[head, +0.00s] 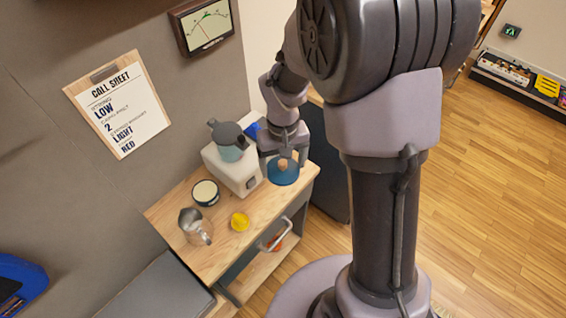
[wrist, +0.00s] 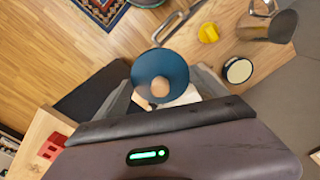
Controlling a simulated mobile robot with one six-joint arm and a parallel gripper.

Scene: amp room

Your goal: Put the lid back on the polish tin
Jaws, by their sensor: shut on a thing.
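The lid is a round blue disc (head: 283,173) with a wooden knob. My gripper (head: 283,160) is shut on the knob and holds the lid near the right end of the wooden top. In the wrist view the lid (wrist: 160,66) sits between my gripper's fingers (wrist: 161,88), which partly hide it. The polish tin (head: 205,193) is round and dark-sided with a pale open top. It stands on the wooden top, left of the lid and apart from it. It also shows in the wrist view (wrist: 238,71).
A white appliance (head: 225,168) with a teal pot (head: 231,143) on it stands between tin and lid, toward the back. A pitcher (head: 194,227) and a yellow object (head: 240,221) stand near the tin. A handle (head: 275,236) juts from the cart's front.

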